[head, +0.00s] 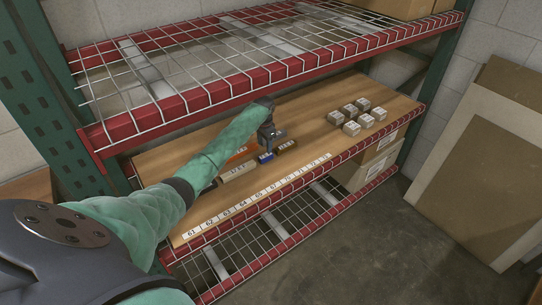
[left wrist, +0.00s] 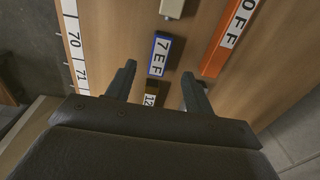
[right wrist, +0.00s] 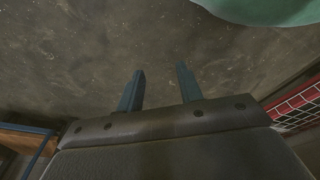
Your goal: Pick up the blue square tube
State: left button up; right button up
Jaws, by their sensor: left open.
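The blue square tube (head: 265,157) lies on the wooden middle shelf in the head view. In the left wrist view the blue tube (left wrist: 160,55) shows a white label reading "7EF", just ahead of the fingertips. My left gripper (left wrist: 158,72) is open above the shelf, and nothing is held in it. In the head view my left gripper (head: 270,140) hangs over the tubes, close to the blue one. A brown tube (left wrist: 151,92) lies in line between its fingers. My right gripper (right wrist: 160,70) is open and empty over the concrete floor; it is not in the head view.
An orange tube (left wrist: 222,50) and a cream tube (head: 237,171) lie beside the blue one. A numbered label strip (head: 255,195) runs along the shelf's front edge. Several small grey blocks (head: 351,128) sit to the right. A red-edged wire shelf (head: 210,97) is above.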

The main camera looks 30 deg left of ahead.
aim_at(266, 155)
pick_arm(q)
jog(key=shift+s+f+p, duration=0.1)
jog(key=shift+f+p, duration=0.3)
jog(key=shift+f, duration=0.5)
jog(key=shift+f+p, duration=0.35)
jog(key=shift+f, duration=0.15)
jog(key=f, duration=0.1)
jog(key=f+p, duration=0.1)
jog(key=f, duration=0.1)
jog(key=shift+w+d+f+p, duration=0.1)
jog(key=shift+w+f+p, duration=0.15)
jog(key=shift+f+p, duration=0.15)
jog(key=shift+f, duration=0.4)
jog(key=c, duration=1)
jog(key=shift+c, duration=0.4)
pick_arm(e)
jog(key=s+d+f, duration=0.2)
jog(key=s+f, duration=0.2)
jog(key=s, duration=0.1)
jog(key=shift+s+d, duration=0.2)
jog(key=shift+d, duration=0.1)
pick_arm(q)
jog(key=shift+r, duration=0.15)
